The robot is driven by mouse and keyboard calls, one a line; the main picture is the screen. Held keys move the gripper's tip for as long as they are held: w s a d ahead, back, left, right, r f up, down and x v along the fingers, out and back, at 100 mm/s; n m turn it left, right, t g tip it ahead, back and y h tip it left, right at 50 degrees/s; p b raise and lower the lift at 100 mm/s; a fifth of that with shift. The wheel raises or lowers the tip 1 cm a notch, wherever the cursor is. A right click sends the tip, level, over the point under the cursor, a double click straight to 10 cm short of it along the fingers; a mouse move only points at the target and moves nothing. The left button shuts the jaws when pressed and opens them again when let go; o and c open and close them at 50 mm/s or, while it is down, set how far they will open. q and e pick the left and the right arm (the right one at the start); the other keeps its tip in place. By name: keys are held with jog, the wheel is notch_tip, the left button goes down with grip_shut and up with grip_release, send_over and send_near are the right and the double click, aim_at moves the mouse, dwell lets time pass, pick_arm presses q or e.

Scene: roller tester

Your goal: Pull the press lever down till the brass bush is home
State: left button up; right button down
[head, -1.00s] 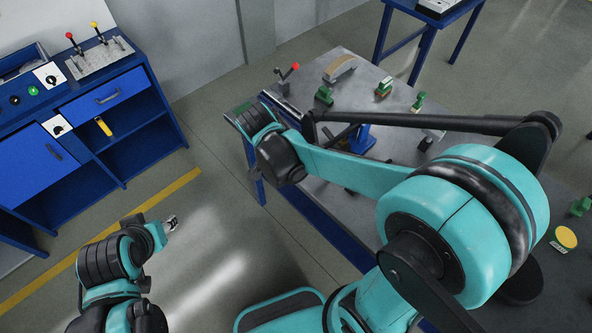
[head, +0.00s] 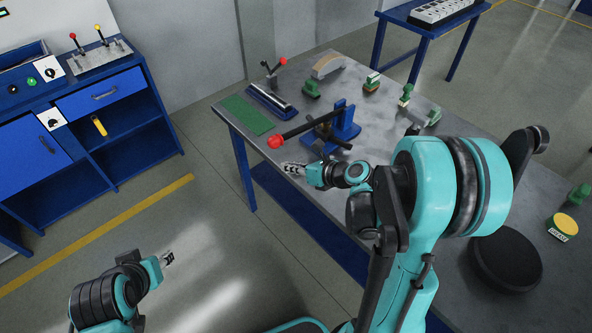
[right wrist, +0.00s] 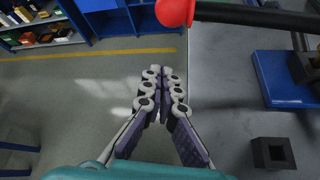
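The blue press (head: 345,121) stands on the grey bench. Its black lever (head: 303,127) sticks out toward the bench's front-left edge and ends in a red ball knob (head: 275,142). The knob also shows at the top of the right wrist view (right wrist: 174,12). My right gripper (head: 284,167) is just below the knob in the head view and apart from it. In the wrist view its fingertips (right wrist: 160,74) come together with nothing between them. My left gripper (head: 169,258) hangs over the floor, away from the bench; its finger gap is too small to judge. I cannot make out the brass bush.
A black square block with a hole (right wrist: 272,153) is near the press base. A black round disc (head: 505,259) lies at right.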

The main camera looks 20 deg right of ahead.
aim_at(275, 142)
jog(key=b+x, duration=0.2)
jog(key=x, duration=0.4)
jog(key=r, duration=0.2)
jog(key=d+r, duration=0.1)
jog(key=r, duration=0.1)
jog(key=shift+w+d+p, duration=0.1)
jog(key=shift+w+p, duration=0.3)
jog(key=shift+m+y, duration=0.4)
jog(key=shift+m, duration=0.1)
jog(key=r+p, duration=0.2)
jog(key=r, duration=0.1)
jog(key=r+p, duration=0.1)
jog(key=shift+d+r, duration=0.3)
jog(key=shift+d, duration=0.05)
jog(key=shift+f, duration=0.1)
